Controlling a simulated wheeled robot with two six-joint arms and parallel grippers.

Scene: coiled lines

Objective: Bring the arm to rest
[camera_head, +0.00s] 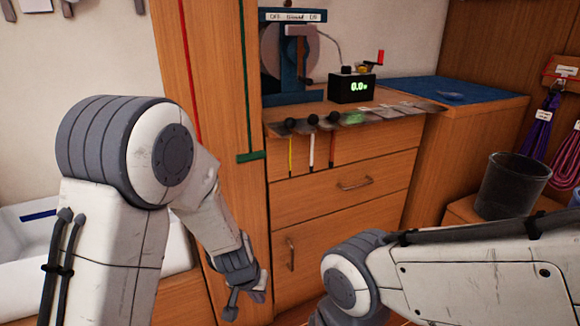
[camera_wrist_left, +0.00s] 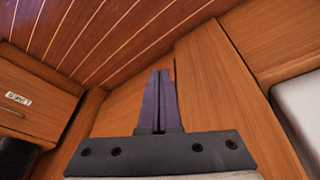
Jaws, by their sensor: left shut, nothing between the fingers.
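My left arm comes in from the left in the head view, bent down at the elbow. Its gripper (camera_head: 245,292) hangs low in front of the wooden cabinet and holds nothing. In the left wrist view the two dark fingers (camera_wrist_left: 158,100) lie together, shut and empty, with wood panels beyond them. My right arm (camera_head: 480,268) reaches in from the lower right. Its gripper is outside both views.
A wooden cabinet (camera_head: 345,184) with drawers stands ahead, bearing a small black display (camera_head: 352,88) and a blue-framed device (camera_head: 289,60). A dark bin (camera_head: 508,186) stands at right. A white basin (camera_head: 20,270) is at left.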

